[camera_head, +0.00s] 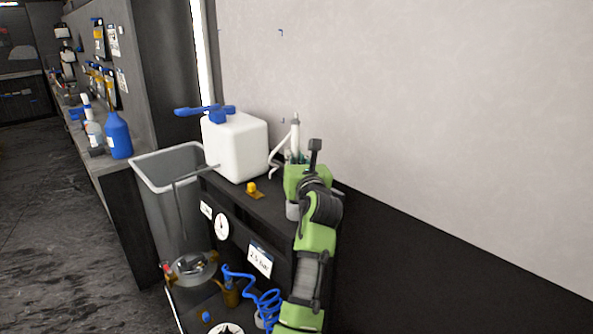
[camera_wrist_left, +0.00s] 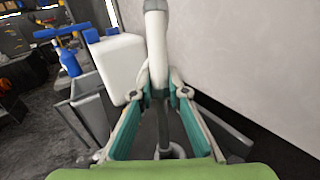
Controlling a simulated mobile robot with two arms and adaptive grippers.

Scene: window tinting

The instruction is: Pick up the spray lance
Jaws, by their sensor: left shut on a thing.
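The spray lance is a pale grey-white tube (camera_head: 295,135) standing upright at the back of the dark cart, close to the wall. In the left wrist view its thick pale shaft (camera_wrist_left: 157,45) rises between my fingertips. My left gripper (camera_head: 294,158) is at the lance, with its teal-lined fingers (camera_wrist_left: 161,93) shut on it. The lower part of the lance is mostly hidden by my gripper and arm in the head view. My right gripper is not in view.
A white tank (camera_head: 237,150) with a blue handle stands left of the lance on the cart (camera_head: 270,207). A grey bin (camera_head: 155,210) stands further left. A blue coiled hose (camera_head: 265,305) lies below. The wall (camera_head: 430,110) is close on the right.

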